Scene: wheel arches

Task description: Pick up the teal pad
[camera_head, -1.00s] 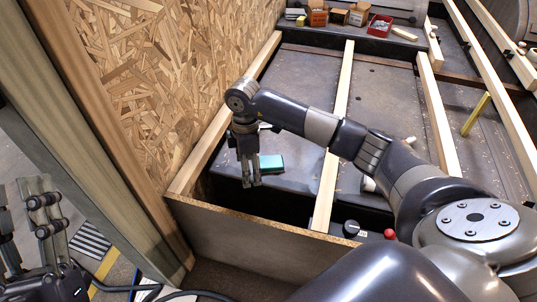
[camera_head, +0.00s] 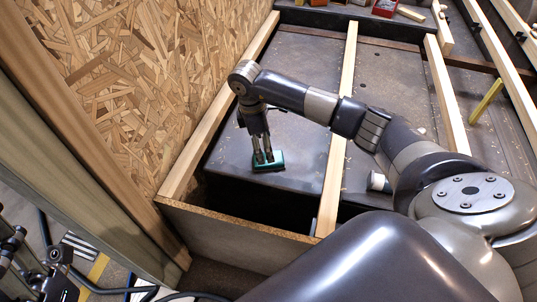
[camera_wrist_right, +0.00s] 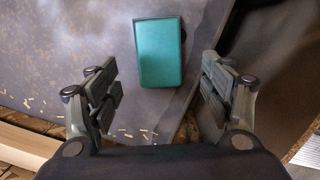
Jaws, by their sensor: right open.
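The teal pad (camera_head: 275,167) lies flat on the dark grey metal floor, near the edge of a dark gap. It also shows in the right wrist view (camera_wrist_right: 160,52), upper centre, with nothing on top of it. My right gripper (camera_head: 263,158) points down over the pad and hides part of it in the head view. In the right wrist view my right gripper (camera_wrist_right: 158,85) is open and empty, its fingers spread wider than the pad, which lies ahead of them and between their lines. My left gripper (camera_head: 12,245) is cut off at the left edge; its fingers are unclear.
A chipboard wall (camera_head: 150,70) stands left of the pad. A wooden batten (camera_head: 225,105) runs along it, and another batten (camera_head: 337,130) runs right of the pad. A board (camera_head: 230,222) closes the near side of the dark gap. A white cylindrical thing (camera_head: 377,181) lies right.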

